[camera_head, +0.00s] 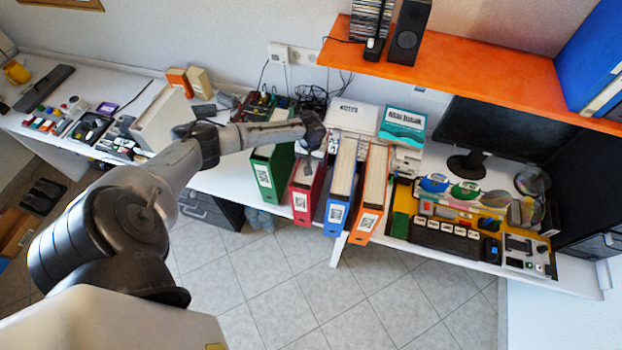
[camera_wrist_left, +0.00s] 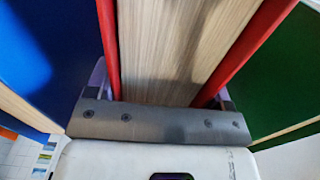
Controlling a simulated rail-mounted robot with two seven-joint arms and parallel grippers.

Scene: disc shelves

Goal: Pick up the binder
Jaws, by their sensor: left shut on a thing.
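Four binders stand in a row at the front edge of the white desk: a green binder (camera_head: 264,177), a red binder (camera_head: 300,201), a blue binder (camera_head: 335,210) and an orange binder (camera_head: 369,210). My left gripper (camera_head: 309,153) comes down from above on the red binder and is shut on it. In the left wrist view the red binder (camera_wrist_left: 108,45) lies between the two fingers, its pale wood-like top edge facing the camera. There the blue binder (camera_wrist_left: 40,60) is on the left and the green binder (camera_wrist_left: 272,75) on the right, both close beside the fingers. My right gripper is not in view.
An orange shelf (camera_head: 450,72) with a black speaker (camera_head: 410,30) hangs above the desk's right part. A monitor (camera_head: 490,130) and a yellow tray of items (camera_head: 400,228) stand right of the binders. Open tiled floor (camera_head: 280,290) lies in front.

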